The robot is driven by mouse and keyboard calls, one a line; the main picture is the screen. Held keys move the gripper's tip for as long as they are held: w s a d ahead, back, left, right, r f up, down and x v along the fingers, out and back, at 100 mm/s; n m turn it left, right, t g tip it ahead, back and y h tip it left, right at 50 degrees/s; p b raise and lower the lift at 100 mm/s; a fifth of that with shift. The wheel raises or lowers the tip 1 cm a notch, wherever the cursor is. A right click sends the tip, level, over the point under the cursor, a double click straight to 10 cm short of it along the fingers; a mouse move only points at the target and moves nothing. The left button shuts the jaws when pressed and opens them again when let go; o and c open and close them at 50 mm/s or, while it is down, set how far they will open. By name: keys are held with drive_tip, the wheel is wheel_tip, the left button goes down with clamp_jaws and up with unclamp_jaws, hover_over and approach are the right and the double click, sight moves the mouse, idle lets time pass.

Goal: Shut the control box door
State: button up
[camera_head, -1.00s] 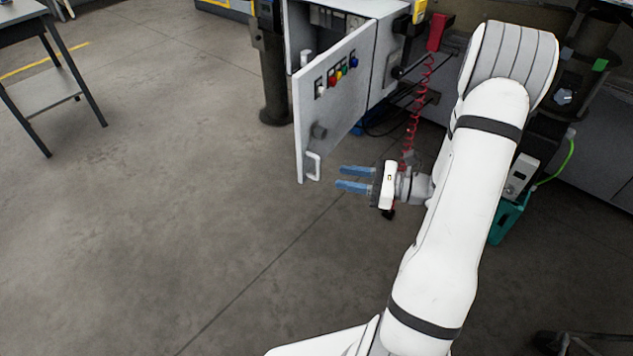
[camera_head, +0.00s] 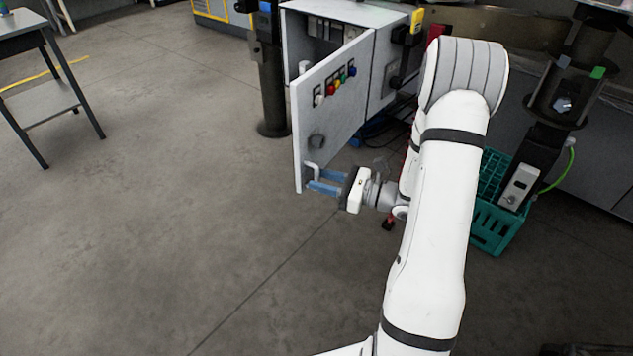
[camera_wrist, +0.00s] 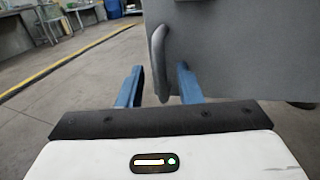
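The control box door (camera_head: 318,112) stands wide open, swung out from the control box (camera_head: 388,72). Its outer face carries several coloured buttons and a pale bar handle (camera_head: 312,172) near the lower free edge. My gripper (camera_head: 319,181) is at that handle, its blue fingers pointing left. In the wrist view the handle (camera_wrist: 159,62) stands upright between the two open fingers (camera_wrist: 158,88), with the grey door (camera_wrist: 235,55) behind and to the right. The fingers are apart, with gaps beside the handle. Exact contact is not clear.
A dark post (camera_head: 268,75) stands just left of the box. A teal crate (camera_head: 497,222) sits on the floor to the right, beside my arm. A table (camera_head: 40,60) is at the far left. The floor left of the door is clear.

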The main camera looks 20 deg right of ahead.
clamp_jaws()
idle(0.4)
